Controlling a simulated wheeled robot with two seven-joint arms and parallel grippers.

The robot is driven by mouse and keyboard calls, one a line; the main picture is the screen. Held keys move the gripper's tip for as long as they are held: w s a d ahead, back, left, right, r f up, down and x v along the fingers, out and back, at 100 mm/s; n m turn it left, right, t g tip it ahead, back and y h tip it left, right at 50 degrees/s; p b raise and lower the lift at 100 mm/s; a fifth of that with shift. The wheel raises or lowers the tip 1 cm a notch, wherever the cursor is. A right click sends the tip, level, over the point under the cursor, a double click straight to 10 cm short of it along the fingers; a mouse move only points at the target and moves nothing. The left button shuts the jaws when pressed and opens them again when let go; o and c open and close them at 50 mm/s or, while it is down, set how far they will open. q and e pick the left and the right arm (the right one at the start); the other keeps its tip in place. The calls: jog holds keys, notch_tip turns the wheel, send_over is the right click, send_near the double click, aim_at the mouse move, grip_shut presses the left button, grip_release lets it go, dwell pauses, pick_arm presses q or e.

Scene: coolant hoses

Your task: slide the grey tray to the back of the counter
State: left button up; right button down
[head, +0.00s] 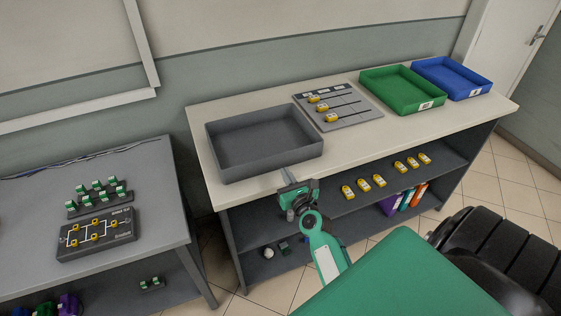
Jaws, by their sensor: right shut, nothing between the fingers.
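The grey tray (268,168) is empty and sits on the left part of the pale counter (357,148). Its front wall lies close to the counter's front edge, with a strip of bare counter behind it. My right gripper (286,172) is shut and empty. Its fingers point up at the tray's front wall, near the middle of that side. I cannot tell whether the fingertips touch the wall. My left gripper is not in view.
A grey board with yellow pieces (347,118) lies right of the tray. A green tray (396,102) and a blue tray (452,77) stand further right. The shelf below holds several yellow pieces and binders (403,197). A separate grey table (150,186) stands at left.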

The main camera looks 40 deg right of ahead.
jog(key=p+x, duration=0.1)
jog(key=x, duration=0.4)
dwell(0.3)
jog(key=b, duration=0.6)
send_near(259, 137)
jog(key=w+r, duration=0.1)
jog(key=w, duration=0.2)
jog(key=w+d+r, duration=0.1)
jog(key=w+r, duration=0.1)
jog(key=w+d+r, duration=0.1)
jog(key=w, duration=0.2)
jog(key=shift+w+r, duration=0.35)
jog(key=shift+w+d+r, duration=0.1)
jog(key=shift+w, duration=0.45)
jog(key=shift+s, duration=0.1)
